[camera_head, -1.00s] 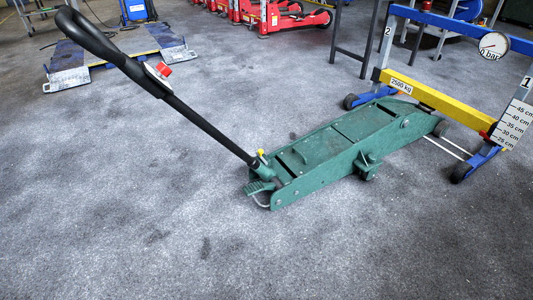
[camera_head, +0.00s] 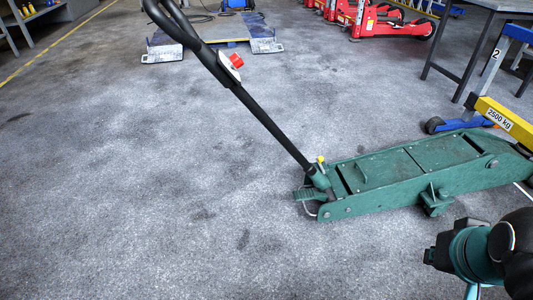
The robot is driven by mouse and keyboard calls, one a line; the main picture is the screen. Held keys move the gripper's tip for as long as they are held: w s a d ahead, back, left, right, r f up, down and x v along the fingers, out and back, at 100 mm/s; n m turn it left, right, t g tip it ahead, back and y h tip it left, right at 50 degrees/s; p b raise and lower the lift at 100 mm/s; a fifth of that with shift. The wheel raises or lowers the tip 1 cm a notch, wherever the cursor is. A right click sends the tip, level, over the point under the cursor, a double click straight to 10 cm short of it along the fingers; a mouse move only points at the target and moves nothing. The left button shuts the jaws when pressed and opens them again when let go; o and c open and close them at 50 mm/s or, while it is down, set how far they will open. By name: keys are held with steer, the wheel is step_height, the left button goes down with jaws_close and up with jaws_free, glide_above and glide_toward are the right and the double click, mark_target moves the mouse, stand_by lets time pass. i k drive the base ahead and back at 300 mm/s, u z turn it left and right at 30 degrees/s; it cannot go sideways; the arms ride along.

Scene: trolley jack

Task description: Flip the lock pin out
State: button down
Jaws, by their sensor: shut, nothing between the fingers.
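The green trolley jack (camera_head: 400,175) stands on the floor right of centre. Its black handle (camera_head: 262,118) leans up and to the left from the jack's near end. A small yellow-tipped part (camera_head: 320,159) sits at the foot of the handle; it may be the lock pin, but it is too small to tell its position. A red knob (camera_head: 237,60) is on a pale plate on the handle. A green pedal (camera_head: 307,194) juts from the jack's end. Part of my arm shows at the lower right, apart from the handle; I cannot make out my gripper's fingers.
A blue and yellow frame marked 2500 kg (camera_head: 500,118) stands over the jack's far end. A metal table (camera_head: 480,50), red jacks (camera_head: 390,22) and a blue-edged ramp (camera_head: 210,38) stand behind. The floor left and in front is clear.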

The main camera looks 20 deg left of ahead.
mark_target(320, 159)
steer(key=u, duration=0.7)
steer(key=i, duration=1.15)
steer(key=u, duration=0.3)
